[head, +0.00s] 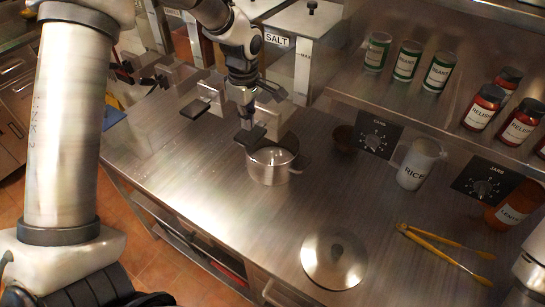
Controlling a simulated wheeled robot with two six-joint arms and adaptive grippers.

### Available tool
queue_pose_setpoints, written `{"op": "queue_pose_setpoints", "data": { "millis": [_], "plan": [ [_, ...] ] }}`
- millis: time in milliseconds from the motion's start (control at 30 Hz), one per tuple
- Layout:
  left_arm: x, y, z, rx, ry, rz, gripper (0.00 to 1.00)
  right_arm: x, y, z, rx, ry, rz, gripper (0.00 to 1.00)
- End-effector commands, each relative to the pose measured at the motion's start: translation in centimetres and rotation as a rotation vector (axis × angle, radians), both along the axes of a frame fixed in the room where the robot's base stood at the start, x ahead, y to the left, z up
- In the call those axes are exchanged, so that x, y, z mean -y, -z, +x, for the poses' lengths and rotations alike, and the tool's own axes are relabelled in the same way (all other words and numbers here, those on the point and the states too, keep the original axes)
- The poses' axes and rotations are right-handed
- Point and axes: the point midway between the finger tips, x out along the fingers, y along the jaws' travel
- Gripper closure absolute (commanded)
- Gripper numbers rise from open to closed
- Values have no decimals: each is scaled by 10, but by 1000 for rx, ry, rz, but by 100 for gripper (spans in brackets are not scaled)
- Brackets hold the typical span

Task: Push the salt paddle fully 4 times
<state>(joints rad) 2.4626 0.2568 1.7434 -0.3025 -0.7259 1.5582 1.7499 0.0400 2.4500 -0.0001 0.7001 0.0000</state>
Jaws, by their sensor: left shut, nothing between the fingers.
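The salt dispenser (297,22) is a pale box with a black knob on its lid and a "SALT" label. It stands at the top middle in the head view. A pale flat paddle (270,119) projects below it, partly hidden by my left gripper. My left gripper (246,137) points down just in front of this paddle, shut and empty. I cannot tell whether it touches the paddle. A steel pot (270,168) stands on the counter just below the gripper. My right gripper is not in view.
More dispenser paddles (204,103) project to the left. A round lid (334,261), yellow tongs (445,250), a rice jar (417,165) and a small dark bowl (344,139) are on the steel counter (190,165). Several jars stand on the right shelf. The counter's left front is clear.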

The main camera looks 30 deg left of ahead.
Motion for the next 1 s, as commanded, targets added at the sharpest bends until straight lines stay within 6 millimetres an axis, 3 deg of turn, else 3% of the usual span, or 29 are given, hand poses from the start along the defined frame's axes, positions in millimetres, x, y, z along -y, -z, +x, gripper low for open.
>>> {"op": "queue_pose_setpoints", "data": {
  "millis": [1000],
  "plan": [
    [0,37,0,-1,0,0,100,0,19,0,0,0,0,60]
  ]
}}
